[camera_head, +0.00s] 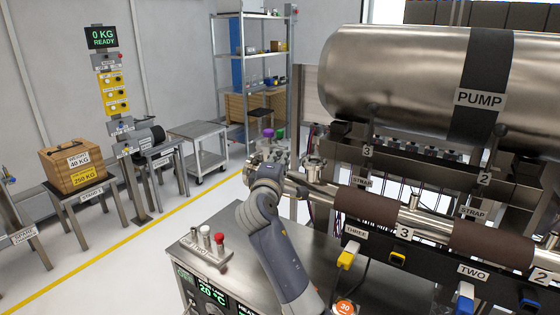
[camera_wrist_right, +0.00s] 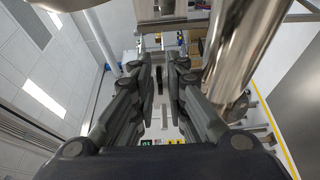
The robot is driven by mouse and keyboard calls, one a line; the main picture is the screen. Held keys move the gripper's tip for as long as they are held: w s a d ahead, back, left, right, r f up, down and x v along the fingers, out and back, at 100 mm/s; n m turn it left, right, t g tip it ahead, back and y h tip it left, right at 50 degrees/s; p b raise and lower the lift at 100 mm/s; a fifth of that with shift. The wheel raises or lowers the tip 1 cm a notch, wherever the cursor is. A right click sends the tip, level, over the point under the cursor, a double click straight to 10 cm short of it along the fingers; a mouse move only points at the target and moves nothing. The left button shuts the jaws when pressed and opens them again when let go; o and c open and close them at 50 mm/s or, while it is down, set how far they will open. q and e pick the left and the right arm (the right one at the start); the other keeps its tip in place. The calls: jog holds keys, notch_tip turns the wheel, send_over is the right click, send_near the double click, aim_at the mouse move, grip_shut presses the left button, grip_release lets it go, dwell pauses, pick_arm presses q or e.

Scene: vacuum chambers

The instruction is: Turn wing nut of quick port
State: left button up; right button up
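My right gripper (camera_wrist_right: 160,68) is open in the right wrist view, its two dark fingers apart with a gap between them. In the head view my right arm rises from the lower middle to the left end of the long metal pipe (camera_head: 414,216); its fingers are too small to make out there. A small metal port fitting (camera_head: 314,166) stands by that pipe end, close to my right wrist. I cannot make out the wing nut clearly in either view. A shiny metal tube (camera_wrist_right: 243,45) runs close along the right of the fingers. My left gripper is not in view.
A large steel tank marked PUMP (camera_head: 400,75) fills the upper right. A steel control cabinet (camera_head: 215,258) with knobs stands below my right arm. A grey cart (camera_head: 198,150), shelves (camera_head: 262,75) and stands lie beyond; the floor at left has free room.

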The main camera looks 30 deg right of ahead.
jog(key=v, duration=1.1)
jog(key=shift+s+a, duration=0.2)
jog(key=shift+a, duration=0.05)
